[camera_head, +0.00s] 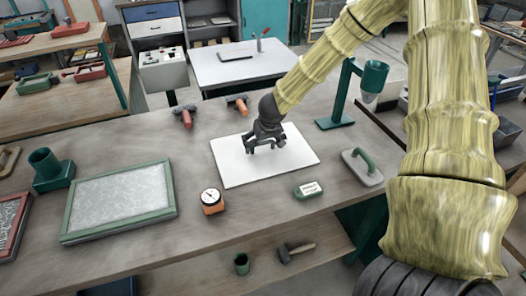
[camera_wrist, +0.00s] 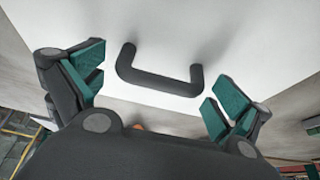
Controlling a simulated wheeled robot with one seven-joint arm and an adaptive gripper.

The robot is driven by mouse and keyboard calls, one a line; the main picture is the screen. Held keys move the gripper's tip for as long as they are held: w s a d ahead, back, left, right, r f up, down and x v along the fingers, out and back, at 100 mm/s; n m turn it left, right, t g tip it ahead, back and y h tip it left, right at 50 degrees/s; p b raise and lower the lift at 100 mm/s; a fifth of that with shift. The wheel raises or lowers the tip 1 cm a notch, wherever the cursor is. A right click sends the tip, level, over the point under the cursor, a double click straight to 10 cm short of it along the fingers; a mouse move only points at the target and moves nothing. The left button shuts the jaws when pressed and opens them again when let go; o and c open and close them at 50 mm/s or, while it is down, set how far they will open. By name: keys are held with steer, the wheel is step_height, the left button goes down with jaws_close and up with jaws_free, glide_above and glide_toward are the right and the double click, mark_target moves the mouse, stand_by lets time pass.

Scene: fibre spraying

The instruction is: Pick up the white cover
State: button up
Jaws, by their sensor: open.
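The white cover (camera_head: 235,165) is a flat white panel lying on the workbench. In the wrist view the white cover (camera_wrist: 230,35) fills the upper part, with a dark U-shaped handle (camera_wrist: 158,82) standing on it. My gripper (camera_head: 264,144) is over the middle of the cover, pointing down. In the wrist view my gripper (camera_wrist: 158,85) is open, with one teal-padded finger on each side of the handle. Neither finger visibly touches the handle. In the head view my gripper largely hides the handle.
On the workbench (camera_head: 130,250) stand a green-framed screen (camera_head: 120,202), an orange gauge (camera_head: 211,201), a small green labelled box (camera_head: 308,189), a green-handled float (camera_head: 362,166) and a green stand with a cup (camera_head: 370,80). Two small tools (camera_head: 184,116) (camera_head: 238,104) lie behind the cover.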

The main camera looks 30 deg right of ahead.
steer(key=c, duration=1.1)
steer(key=shift+r, duration=0.15)
